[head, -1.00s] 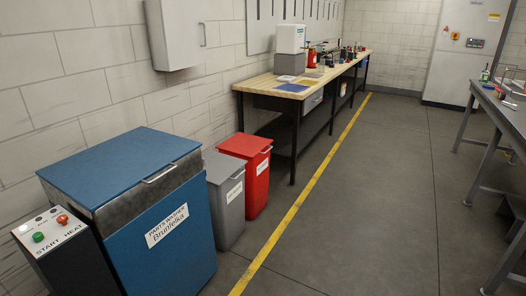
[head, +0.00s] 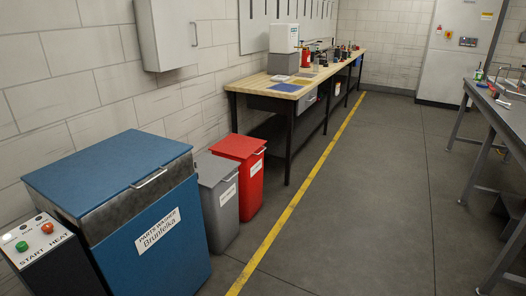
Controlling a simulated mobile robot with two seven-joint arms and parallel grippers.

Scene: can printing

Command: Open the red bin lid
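The red bin (head: 249,192) stands on the floor by the left wall, just left of the yellow floor line. Its flat red lid (head: 238,146) is closed, with a small handle at the front right edge. A white label is on its front face. Neither of my grippers is in the head view.
A grey bin (head: 219,205) stands beside the red bin on the near side, then a blue parts washer (head: 145,235) with a control box (head: 45,250). A wooden workbench (head: 300,80) stands behind the red bin. The floor right of the yellow line (head: 300,190) is clear up to a grey table (head: 505,115).

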